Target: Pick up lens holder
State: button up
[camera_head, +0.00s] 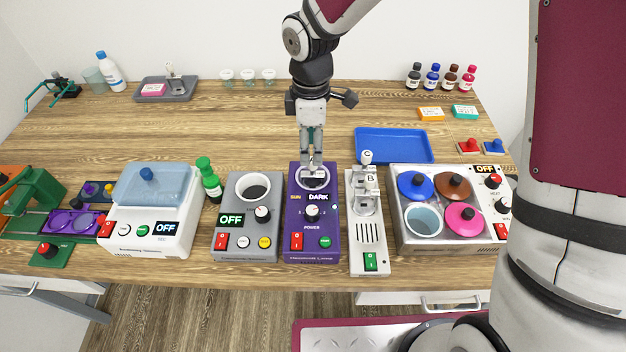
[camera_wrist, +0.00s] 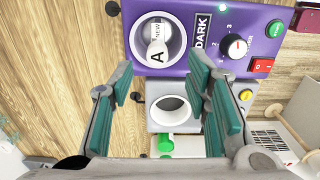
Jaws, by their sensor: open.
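A holder marked A and NEW (camera_wrist: 157,52) sits in the round white well of the purple device (camera_wrist: 188,70) in the wrist view. In the head view the holder (camera_head: 315,172) shows small in the well of the purple device (camera_head: 327,212), partly hidden by my gripper. Similar metal holders marked B (camera_head: 370,181) and C (camera_head: 367,158) stand on the white rack (camera_head: 370,240) to the right. My gripper (camera_head: 312,148) is above the purple device's well. In the wrist view its green-padded fingers (camera_wrist: 162,82) are open and apart, with holder A beyond the tips and nothing between them.
A grey device with a round opening (camera_head: 254,188) stands close left of the purple device. A green-capped bottle (camera_head: 208,180) and a lidded white bath (camera_head: 150,210) are farther left. A stove with several pots (camera_head: 450,240) stands right. A blue tray (camera_head: 395,145) lies behind.

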aim_at(313, 168)
jog(key=shift+w+d+f+p, duration=0.1)
jog(key=shift+f+p, duration=0.3)
jog(key=shift+f, duration=1.65)
jog(key=shift+w+d+f+p, duration=0.1)
jog(key=shift+f+p, duration=0.25)
jog(key=shift+f, duration=1.65)
grip_shut()
